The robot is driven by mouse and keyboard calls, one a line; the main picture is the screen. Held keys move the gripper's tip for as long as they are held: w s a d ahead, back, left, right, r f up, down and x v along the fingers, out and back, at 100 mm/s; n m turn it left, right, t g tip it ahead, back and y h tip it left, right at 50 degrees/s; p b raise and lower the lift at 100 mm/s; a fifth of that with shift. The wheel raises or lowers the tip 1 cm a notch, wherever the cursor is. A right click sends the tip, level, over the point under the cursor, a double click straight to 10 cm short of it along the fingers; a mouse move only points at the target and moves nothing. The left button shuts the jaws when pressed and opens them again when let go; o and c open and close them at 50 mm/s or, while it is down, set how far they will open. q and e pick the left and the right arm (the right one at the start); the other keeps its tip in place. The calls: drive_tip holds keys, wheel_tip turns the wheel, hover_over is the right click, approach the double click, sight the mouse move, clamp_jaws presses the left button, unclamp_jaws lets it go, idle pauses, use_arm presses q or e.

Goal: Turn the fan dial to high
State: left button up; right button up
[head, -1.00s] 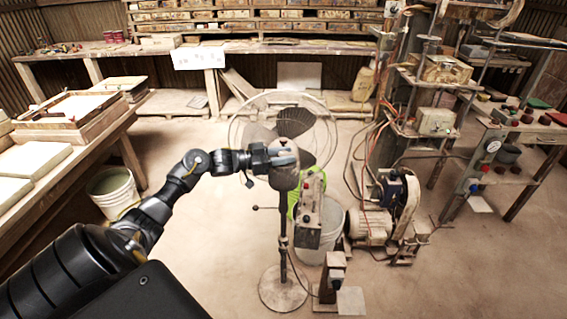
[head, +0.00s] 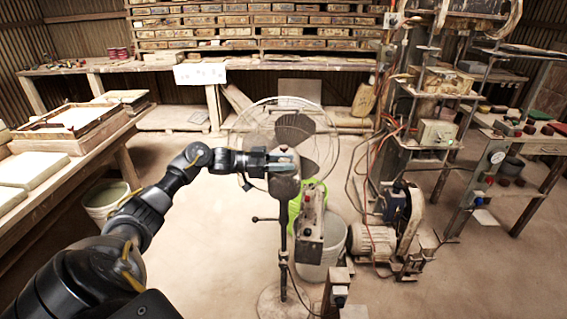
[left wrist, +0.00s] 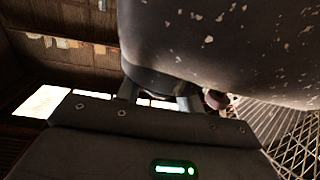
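A pedestal fan stands in the middle of the head view, with a round wire cage (head: 262,115) and a grey motor housing (head: 285,188) on a thin pole. My left gripper (head: 286,161) is at the top of the housing, on the near side of the cage. In the left wrist view the speckled dark housing (left wrist: 225,40) fills the top right, close to the fingers (left wrist: 158,98). The fingers stand apart with nothing clearly between them. A small reddish-brown knob (left wrist: 215,99) shows just right of the right finger; I cannot tell if it is the dial. My right gripper is not in view.
A grey control box (head: 311,215) with a red button stands just right of the fan pole, with a white bucket (head: 335,243) behind it. A motor and pump (head: 375,241) with cables are further right. A worktable (head: 95,150) is at left.

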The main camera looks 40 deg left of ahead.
use_arm(q)
drive_tip(key=o, duration=0.4)
drive_tip(key=b+v, duration=0.3)
drive_tip(key=v, duration=0.8)
